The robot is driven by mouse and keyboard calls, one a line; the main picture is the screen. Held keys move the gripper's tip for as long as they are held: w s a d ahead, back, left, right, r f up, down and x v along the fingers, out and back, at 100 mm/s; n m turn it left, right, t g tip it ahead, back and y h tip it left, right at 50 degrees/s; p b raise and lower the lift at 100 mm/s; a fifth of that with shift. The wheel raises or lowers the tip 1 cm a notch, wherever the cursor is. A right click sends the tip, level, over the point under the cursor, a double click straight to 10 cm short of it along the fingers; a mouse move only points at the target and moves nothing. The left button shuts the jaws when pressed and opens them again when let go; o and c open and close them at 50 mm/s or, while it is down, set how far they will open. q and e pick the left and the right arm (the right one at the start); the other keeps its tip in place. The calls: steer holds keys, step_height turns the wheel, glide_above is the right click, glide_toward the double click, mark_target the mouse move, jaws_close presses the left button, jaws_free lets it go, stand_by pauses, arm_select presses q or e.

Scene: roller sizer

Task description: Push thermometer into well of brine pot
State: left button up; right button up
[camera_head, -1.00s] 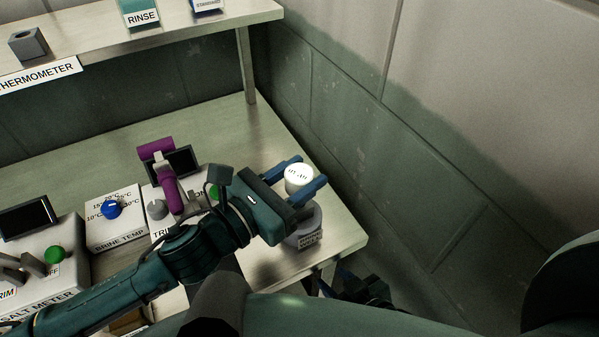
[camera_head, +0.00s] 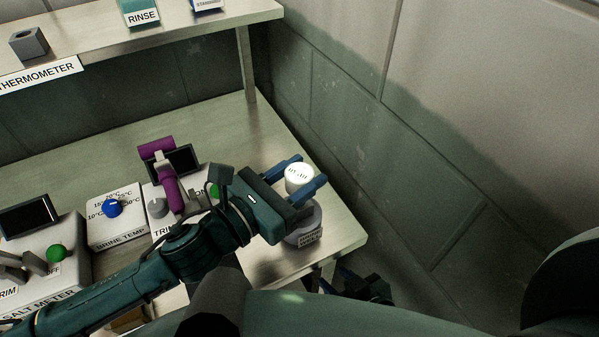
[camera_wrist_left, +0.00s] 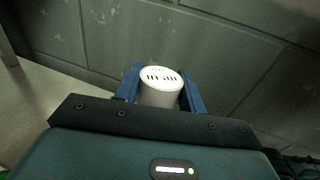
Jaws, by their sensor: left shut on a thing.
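The thermometer is a white cylinder with dark marks on its round top (camera_head: 299,175). It also shows in the left wrist view (camera_wrist_left: 160,88). My left gripper (camera_head: 306,178) is shut on it, one blue finger on each side. The grey brine pot (camera_head: 307,222), with a small label, stands directly below near the bench's right end. The finger and palm hide the thermometer's lower end and the well, so I cannot tell how deep it sits. My right gripper (camera_head: 358,287) is low, beyond the bench's front edge, dark and partly hidden; its jaws are unclear.
A purple-handled device (camera_head: 168,178), the brine temp box (camera_head: 116,222) with a blue knob and the salt meter (camera_head: 45,262) stand left on the bench. A shelf (camera_head: 95,52) holds a thermometer holder (camera_head: 28,43) and rinse container. A wall rises close on the right.

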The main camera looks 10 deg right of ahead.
stand_by(0.3)
arm_select(q)
steer(key=shift+p, duration=0.4)
stand_by(0.5)
steer(key=shift+f, duration=0.2)
steer(key=shift+f+b, duration=0.55)
steer(key=shift+b, duration=0.05)
steer(key=shift+f+b, duration=0.4)
steer(key=shift+f, duration=0.15)
steer(key=shift+f+b, duration=0.5)
steer(key=shift+f, duration=0.2)
steer(key=o, duration=1.1)
steer(key=shift+c, duration=0.2)
